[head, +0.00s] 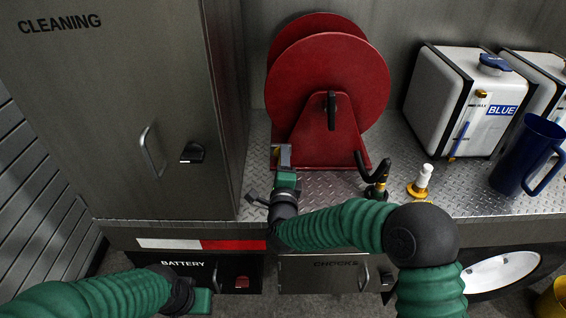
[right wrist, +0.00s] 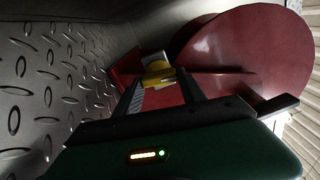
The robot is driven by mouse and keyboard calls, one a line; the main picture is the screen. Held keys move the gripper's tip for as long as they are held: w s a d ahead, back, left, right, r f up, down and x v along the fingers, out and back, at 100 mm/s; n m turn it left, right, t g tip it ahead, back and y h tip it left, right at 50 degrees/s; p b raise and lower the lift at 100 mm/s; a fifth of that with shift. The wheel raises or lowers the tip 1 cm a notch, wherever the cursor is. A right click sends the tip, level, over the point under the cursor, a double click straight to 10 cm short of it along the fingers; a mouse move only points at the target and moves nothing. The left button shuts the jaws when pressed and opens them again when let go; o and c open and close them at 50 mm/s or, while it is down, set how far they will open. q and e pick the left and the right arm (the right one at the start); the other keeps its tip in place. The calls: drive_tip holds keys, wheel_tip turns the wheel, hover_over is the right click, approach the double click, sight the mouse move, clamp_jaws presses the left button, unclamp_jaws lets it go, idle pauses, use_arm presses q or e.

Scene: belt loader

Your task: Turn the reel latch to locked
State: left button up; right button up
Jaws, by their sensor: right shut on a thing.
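The red reel (head: 340,75) stands upright on the metal deck, and its red disc (right wrist: 235,60) fills the right of the right wrist view. The reel latch (right wrist: 157,72), a small yellow piece with a grey part, sits at the base of the reel. My right gripper (head: 283,153) is at the left foot of the reel frame. In the right wrist view its two fingers (right wrist: 162,84) are closed around the latch. In the head view my gripper mostly hides the latch. My left gripper (head: 201,300) is low in front of the battery drawer; its fingers are unclear.
The cleaning cabinet (head: 120,100) stands left of the reel. A hose nozzle (head: 376,175), a white and yellow fitting (head: 421,182), a white tank (head: 465,95) and a blue jug (head: 522,160) are on the right. The chocks drawer (head: 325,275) is below the deck (head: 460,195).

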drive_tip(key=shift+a+f+n, duration=0.15)
drive_tip(key=shift+f+n, duration=0.05)
drive_tip(key=shift+n, duration=0.7)
drive_tip(key=shift+s, duration=0.1)
drive_tip(key=o, duration=1.2)
drive_tip(key=shift+o, duration=0.8)
drive_tip(key=shift+r, duration=0.1)
drive_tip(key=s, duration=1.6)
drive_tip(key=shift+s, duration=0.35)
